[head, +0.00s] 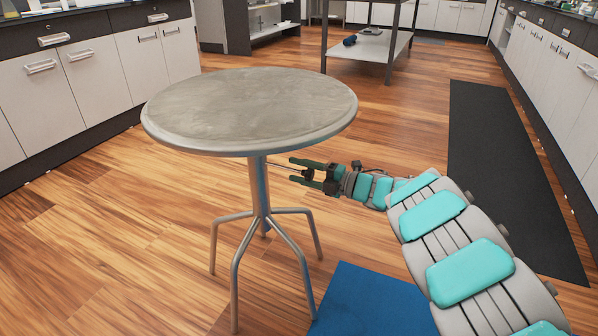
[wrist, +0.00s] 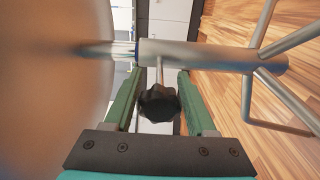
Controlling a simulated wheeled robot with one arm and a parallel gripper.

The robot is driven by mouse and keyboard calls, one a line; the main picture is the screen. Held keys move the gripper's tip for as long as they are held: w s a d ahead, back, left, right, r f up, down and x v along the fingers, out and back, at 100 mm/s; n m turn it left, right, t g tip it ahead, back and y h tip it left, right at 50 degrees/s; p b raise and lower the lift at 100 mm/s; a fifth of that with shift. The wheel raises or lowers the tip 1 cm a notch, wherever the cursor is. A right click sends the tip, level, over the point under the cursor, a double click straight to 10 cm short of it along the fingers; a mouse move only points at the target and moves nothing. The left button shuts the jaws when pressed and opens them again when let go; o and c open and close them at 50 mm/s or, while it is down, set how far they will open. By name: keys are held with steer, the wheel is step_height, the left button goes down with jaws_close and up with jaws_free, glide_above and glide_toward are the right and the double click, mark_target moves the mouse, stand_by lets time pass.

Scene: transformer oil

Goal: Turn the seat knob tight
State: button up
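A stool with a round grey seat (head: 250,108) and a metal post (head: 259,185) stands in the middle of the head view. In the wrist view the seat (wrist: 55,90) fills the left side and the post (wrist: 205,55) runs across the top. A black lobed knob (wrist: 158,104) sits on a thin rod sticking out from the post. My gripper (head: 297,170) is below the seat edge, right of the post. Its green fingers are open on either side of the knob, with a small gap showing at each side. In the head view the knob is hard to make out between the fingers.
The stool's splayed legs (head: 289,248) spread below the gripper. A blue mat (head: 370,302) lies on the floor at the front and a black mat (head: 505,175) on the right. Cabinets (head: 95,75) line the left and right. The wooden floor around the stool is mostly clear.

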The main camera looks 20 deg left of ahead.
mark_target(313, 175)
steer(key=o, duration=0.3)
steer(key=d, duration=0.7)
steer(key=shift+s+d, duration=0.35)
